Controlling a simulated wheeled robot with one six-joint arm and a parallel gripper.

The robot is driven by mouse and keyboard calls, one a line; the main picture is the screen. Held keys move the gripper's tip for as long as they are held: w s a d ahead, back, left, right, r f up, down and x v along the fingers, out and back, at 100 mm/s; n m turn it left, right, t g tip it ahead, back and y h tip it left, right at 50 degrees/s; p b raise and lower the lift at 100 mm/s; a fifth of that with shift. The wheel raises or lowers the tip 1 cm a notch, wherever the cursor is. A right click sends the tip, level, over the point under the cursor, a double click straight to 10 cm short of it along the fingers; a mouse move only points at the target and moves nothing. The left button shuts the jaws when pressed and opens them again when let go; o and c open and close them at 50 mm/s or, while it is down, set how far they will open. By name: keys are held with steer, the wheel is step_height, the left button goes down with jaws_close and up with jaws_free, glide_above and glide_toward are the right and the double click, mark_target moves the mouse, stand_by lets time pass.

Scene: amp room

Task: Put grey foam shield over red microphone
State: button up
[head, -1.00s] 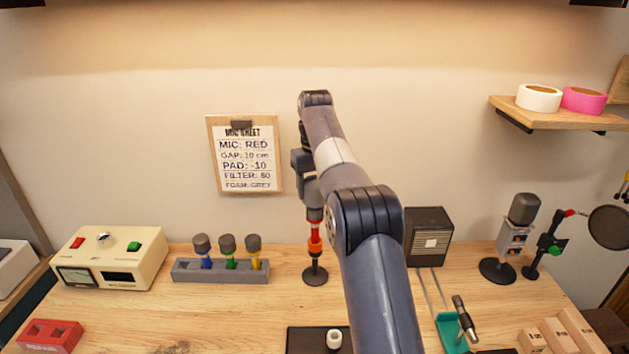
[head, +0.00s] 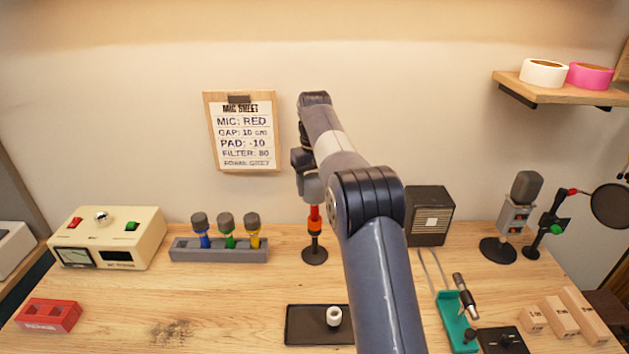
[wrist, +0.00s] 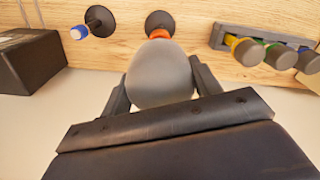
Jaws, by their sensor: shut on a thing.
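The red microphone (head: 314,212) stands upright on a round black base, with an orange ring around it. My gripper (head: 306,165) is directly above it, pointing down, and is shut on the grey foam shield (wrist: 160,77). In the wrist view the foam sits between both fingers (wrist: 162,88), and the orange ring (wrist: 160,34) shows just beyond it. The foam hides the microphone's top there. In the head view some red shows below the foam (head: 313,188); I cannot tell how far the foam is over the microphone.
A rack (head: 218,250) with blue, green and yellow foam-topped microphones stands to the left. A dark box (head: 429,216) is to the right. A stand with a blue tip (wrist: 80,31) shows only in the wrist view. A black tray (head: 298,325) lies in front.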

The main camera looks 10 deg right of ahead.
steer(key=shift+f, duration=0.1)
steer(key=o, duration=1)
steer(key=shift+o, duration=0.2)
steer(key=shift+r+p, duration=0.8)
steer(key=shift+r, duration=2.95)
steer(key=shift+f, duration=0.1)
steer(key=shift+f, duration=0.2)
step_height(320, 180, down, 7)
steer(key=shift+r+b, duration=0.2)
steer(key=shift+b, duration=0.65)
steer(key=shift+r+p, duration=0.5)
steer(key=shift+r, duration=0.55)
